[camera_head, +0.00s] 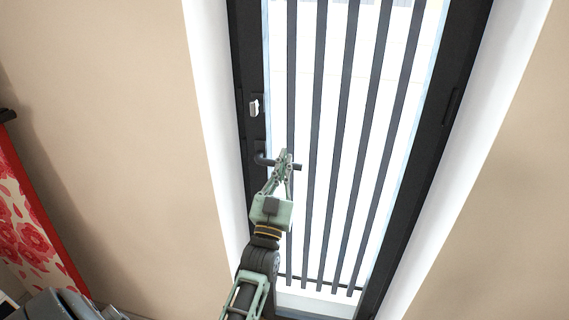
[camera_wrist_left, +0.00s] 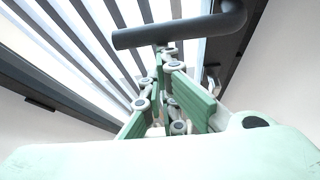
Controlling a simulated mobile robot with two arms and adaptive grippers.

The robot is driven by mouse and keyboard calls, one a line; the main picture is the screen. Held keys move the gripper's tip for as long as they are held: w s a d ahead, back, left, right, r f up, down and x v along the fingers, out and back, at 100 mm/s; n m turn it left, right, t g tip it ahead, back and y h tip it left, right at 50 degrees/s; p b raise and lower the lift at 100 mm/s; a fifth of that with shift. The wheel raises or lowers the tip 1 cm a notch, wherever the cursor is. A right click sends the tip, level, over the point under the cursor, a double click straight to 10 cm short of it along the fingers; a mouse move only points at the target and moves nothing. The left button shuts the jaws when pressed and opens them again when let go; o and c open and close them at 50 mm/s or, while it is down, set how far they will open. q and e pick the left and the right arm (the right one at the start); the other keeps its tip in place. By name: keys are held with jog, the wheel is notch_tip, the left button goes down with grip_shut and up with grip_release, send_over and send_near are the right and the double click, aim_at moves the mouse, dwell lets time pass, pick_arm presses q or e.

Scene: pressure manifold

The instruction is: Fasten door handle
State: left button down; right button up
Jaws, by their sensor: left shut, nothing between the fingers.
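The door handle (camera_head: 267,160) is a dark lever on the left stile of the barred door, pointing right and about level. In the left wrist view the handle (camera_wrist_left: 180,33) crosses the top as a thick dark bar that bends at its right end. My left gripper (camera_head: 285,155) is pale green and sits at the lever's free part, its tips overlapping the lever in the head view. It is shut with nothing between its fingers (camera_wrist_left: 168,62). Whether the fingertips touch the lever cannot be told. My right gripper is not in view.
The door has a black frame (camera_head: 249,60) and several vertical dark bars (camera_head: 345,100) with bright light behind. A small light lock piece (camera_head: 254,108) sits above the handle. Beige walls (camera_head: 110,130) stand on both sides. A red floral panel (camera_head: 30,225) is at the lower left.

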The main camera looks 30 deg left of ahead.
pick_arm(q)
jog(key=shift+d+f+m+h, duration=0.1)
jog(key=shift+f+m+h, duration=0.25)
jog(key=shift+m, duration=0.25)
notch_tip(320, 180, down, 8)
jog(key=a+m+g+h, duration=0.1)
jog(key=m+h, duration=0.7)
jog(key=m, duration=0.6)
jog(key=shift+s+a+b, duration=0.3)
jog(key=shift+b, duration=0.15)
jog(key=shift+h, duration=0.25)
